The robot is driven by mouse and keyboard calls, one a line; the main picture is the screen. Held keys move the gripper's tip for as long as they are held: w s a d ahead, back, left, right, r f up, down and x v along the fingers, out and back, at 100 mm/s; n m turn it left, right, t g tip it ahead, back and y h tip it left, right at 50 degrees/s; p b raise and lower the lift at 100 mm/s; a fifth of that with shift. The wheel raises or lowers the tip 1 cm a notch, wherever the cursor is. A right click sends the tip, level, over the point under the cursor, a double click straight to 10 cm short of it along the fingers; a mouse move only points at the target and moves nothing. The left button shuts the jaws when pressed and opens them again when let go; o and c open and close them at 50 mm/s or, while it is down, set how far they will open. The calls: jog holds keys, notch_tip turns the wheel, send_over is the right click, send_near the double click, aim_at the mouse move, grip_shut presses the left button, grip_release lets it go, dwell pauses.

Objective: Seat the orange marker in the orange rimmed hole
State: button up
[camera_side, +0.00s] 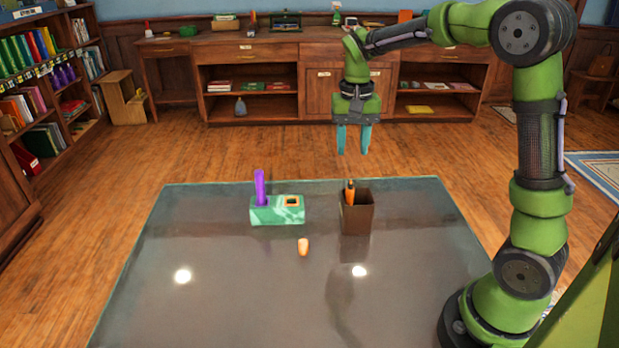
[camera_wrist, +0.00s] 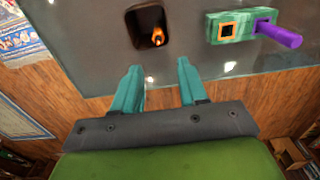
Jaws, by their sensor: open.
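The orange marker (camera_side: 350,192) stands leaning in a dark brown cup (camera_side: 357,217), its upper end above the rim. In the wrist view the orange marker (camera_wrist: 157,36) shows inside the open cup (camera_wrist: 132,30). A green block (camera_side: 275,216) stands left of the cup, with an orange rimmed hole (camera_side: 292,201) on its right side. The orange rimmed hole (camera_wrist: 228,31) looks empty in the wrist view. A purple marker (camera_side: 260,187) stands in the block's left side. My gripper (camera_side: 353,150) is open and empty, its teal fingers pointing down above the cup.
The front of the table is otherwise clear. Bookcases (camera_side: 50,90) and a long wooden cabinet (camera_side: 240,75) stand beyond the table.

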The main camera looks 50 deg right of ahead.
aim_at(350, 183)
notch_tip(350, 183, down, 3)
jog(key=shift+f, duration=0.2)
jog(key=shift+s+a+f, duration=0.1)
jog(key=shift+s+f, duration=0.05)
jog(key=shift+f, duration=1.2)
jog(key=shift+s+f, duration=0.1)
jog(key=shift+f, duration=1.25)
jog(key=shift+c, duration=0.3)
grip_shut()
